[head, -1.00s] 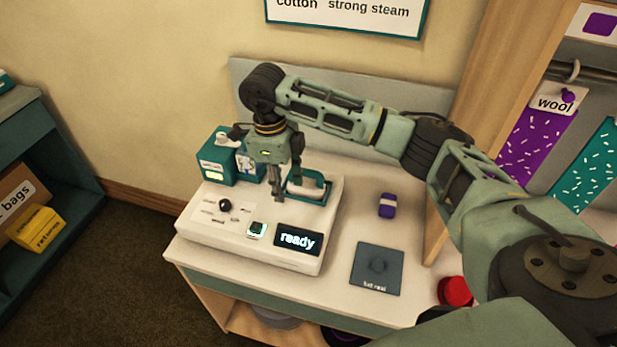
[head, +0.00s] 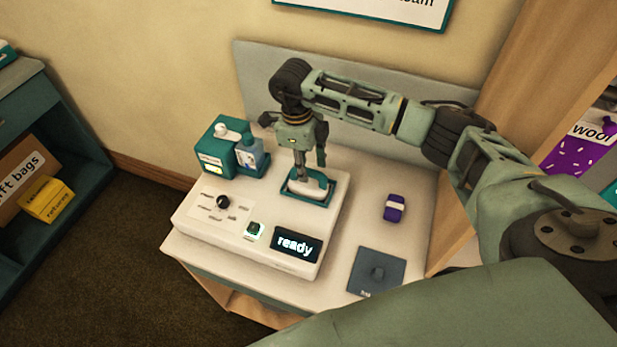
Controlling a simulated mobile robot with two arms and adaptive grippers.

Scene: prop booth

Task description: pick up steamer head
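A white piece that looks like the steamer head (head: 306,190) lies in a teal-rimmed cradle (head: 321,201) at the back right of the white steamer base. My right gripper (head: 311,172) points down right above it. Its two dark fingers look apart, with the tips at or just over the white piece. I cannot tell whether they touch it. The fingers hide part of the piece. My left gripper is not in view.
The white base (head: 190,236) has a black knob (head: 222,201) and a "ready" display (head: 296,244). A teal box and bottle (head: 250,155) stand behind it. A purple-and-white block (head: 394,208) and a dark grey mat (head: 377,270) lie to the right.

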